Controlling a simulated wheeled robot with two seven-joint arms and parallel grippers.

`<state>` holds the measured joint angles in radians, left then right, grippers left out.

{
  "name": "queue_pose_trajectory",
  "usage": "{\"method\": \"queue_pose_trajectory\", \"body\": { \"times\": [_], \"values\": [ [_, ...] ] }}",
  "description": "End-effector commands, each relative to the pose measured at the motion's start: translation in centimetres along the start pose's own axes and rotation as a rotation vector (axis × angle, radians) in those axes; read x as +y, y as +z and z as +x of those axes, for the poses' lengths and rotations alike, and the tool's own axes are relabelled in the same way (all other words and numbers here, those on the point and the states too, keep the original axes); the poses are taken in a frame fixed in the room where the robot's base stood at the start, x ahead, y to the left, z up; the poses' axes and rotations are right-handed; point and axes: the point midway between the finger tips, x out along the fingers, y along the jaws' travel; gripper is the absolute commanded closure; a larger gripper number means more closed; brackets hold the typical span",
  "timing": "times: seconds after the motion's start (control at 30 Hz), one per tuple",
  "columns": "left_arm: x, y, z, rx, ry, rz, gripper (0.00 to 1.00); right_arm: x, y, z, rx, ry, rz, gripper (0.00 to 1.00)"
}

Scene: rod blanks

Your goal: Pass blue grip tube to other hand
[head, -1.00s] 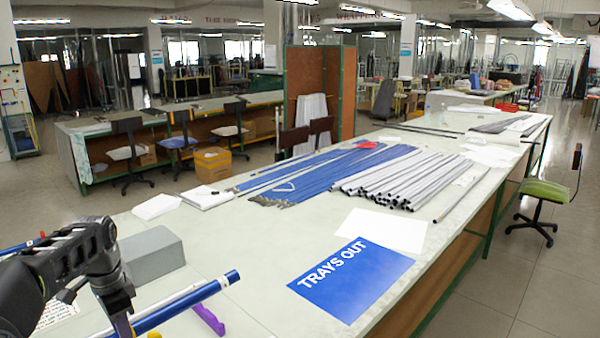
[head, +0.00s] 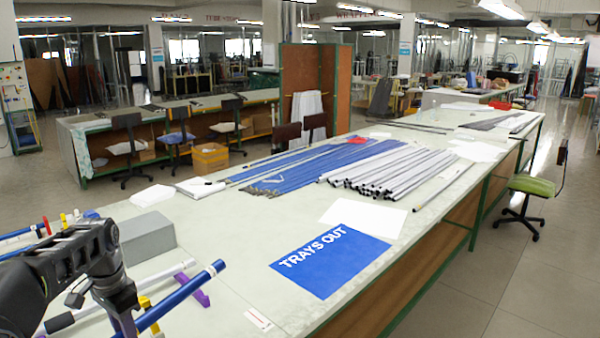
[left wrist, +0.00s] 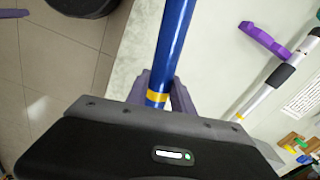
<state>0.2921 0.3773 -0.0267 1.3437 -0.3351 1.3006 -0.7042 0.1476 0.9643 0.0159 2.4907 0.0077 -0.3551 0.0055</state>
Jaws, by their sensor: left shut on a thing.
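The blue grip tube (head: 185,299) shows in the head view at the lower left, slanting up to the right. Its far end is free and stands above the table. My left gripper (head: 127,328) comes in from the left and is at the tube's near part; its fingertips are partly cut off by the frame edge. In the left wrist view the tube (left wrist: 173,45) runs between the fingers of my left gripper (left wrist: 159,92), which is shut on it near a yellow band. My right gripper is not in view.
A white tube (head: 125,295) with a dark sleeve lies behind the blue tube. A purple bracket (left wrist: 265,41) stands on the table (head: 240,235). A grey block (head: 147,236) is behind my left arm.

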Motion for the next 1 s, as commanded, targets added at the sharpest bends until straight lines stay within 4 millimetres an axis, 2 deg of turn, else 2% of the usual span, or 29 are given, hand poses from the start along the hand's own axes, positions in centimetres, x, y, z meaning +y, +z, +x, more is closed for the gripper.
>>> {"method": "queue_pose_trajectory", "body": {
  "times": [0.2, 0.4, 0.47, 0.57, 0.63, 0.8, 0.9, 1.0],
  "values": [
    [0.5, -0.4, 1.3, 0.003, -0.004, -0.2, 1.0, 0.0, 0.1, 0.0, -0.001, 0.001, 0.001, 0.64],
    [2.9, -2.1, 3.2, 0.003, 0.0, -0.399, 1.0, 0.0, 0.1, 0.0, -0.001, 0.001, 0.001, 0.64],
    [4.5, -3.0, 4.0, 0.002, 0.003, -0.461, 1.0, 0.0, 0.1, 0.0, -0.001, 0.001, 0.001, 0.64],
    [7.9, -5.0, 5.5, -0.003, 0.01, -0.558, 1.0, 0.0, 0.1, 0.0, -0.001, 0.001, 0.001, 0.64],
    [10.9, -6.4, 6.5, -0.008, 0.013, -0.598, 1.0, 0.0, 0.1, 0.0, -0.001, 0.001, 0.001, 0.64],
    [17.4, -8.6, 7.7, -0.024, 0.015, -0.54, 1.0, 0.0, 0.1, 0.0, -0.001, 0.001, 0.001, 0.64],
    [19.6, -9.5, 7.5, -0.026, 0.013, -0.484, 1.0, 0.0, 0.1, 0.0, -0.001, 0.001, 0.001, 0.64],
    [20.6, -10.1, 7.2, -0.02, 0.011, -0.46, 1.0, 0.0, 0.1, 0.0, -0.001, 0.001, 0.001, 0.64]
  ]
}}
